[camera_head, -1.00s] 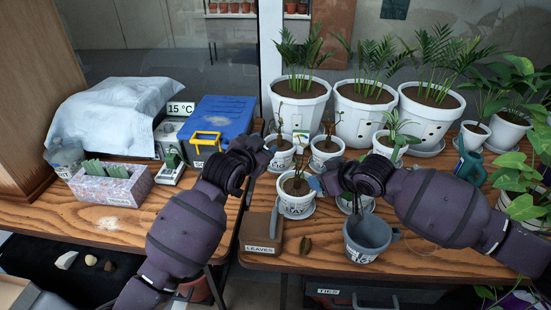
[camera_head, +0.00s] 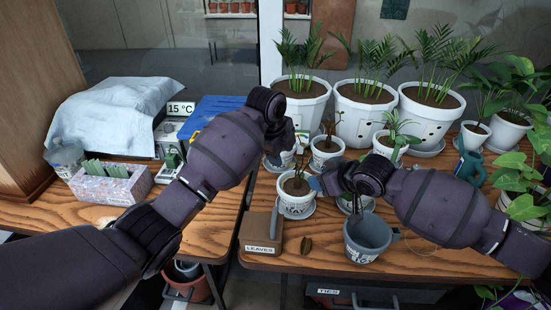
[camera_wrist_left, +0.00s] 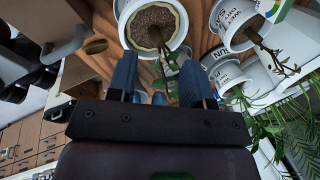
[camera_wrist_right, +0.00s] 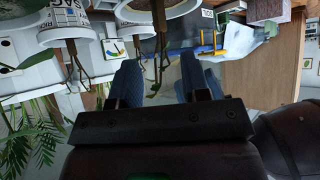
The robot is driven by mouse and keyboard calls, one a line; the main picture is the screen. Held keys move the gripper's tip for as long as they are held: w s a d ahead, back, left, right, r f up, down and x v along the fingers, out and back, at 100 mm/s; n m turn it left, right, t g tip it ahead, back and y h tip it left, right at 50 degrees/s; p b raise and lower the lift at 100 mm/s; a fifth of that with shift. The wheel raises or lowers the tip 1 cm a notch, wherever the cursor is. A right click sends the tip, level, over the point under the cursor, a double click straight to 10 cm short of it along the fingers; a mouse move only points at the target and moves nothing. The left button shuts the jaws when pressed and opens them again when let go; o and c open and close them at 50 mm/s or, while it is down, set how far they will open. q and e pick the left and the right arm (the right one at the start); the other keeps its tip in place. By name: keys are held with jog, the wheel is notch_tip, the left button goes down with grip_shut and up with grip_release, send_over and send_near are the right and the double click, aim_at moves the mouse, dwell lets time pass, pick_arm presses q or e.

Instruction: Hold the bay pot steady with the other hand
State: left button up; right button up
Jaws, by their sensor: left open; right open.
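Several small white pots with printed labels stand on the right table. The front one (camera_head: 297,204) holds soil and a short stem with a few leaves and sits on a saucer. Its label is too small to read, so I cannot tell if it is the bay pot. My left gripper (camera_head: 290,148) is over the pots behind it, pointing down; in the left wrist view its open fingers (camera_wrist_left: 158,78) face a soil-filled pot (camera_wrist_left: 152,22). My right gripper (camera_head: 318,186) is just right of the front pot; its open fingers (camera_wrist_right: 163,82) have a leafy stem in view between them.
A LEAVES box (camera_head: 262,232) is left of the front pot. Large palm pots (camera_head: 366,118) line the back.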

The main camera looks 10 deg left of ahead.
aim_at(280, 191)
pick_arm(q)
jog(key=f+m, duration=0.1)
jog(key=f, duration=0.2)
jog(key=f+m+g, duration=0.1)
jog(key=f, duration=0.3)
jog(key=s+f+m, duration=0.1)
jog(key=f, duration=0.3)
jog(key=shift+d+f+m+g+y, duration=0.1)
jog(key=shift+f+m+g+y, duration=0.1)
jog(key=shift+m+g+y, duration=0.15)
jog(key=c, duration=0.8)
grip_shut()
jog(key=o, duration=0.7)
grip_release()
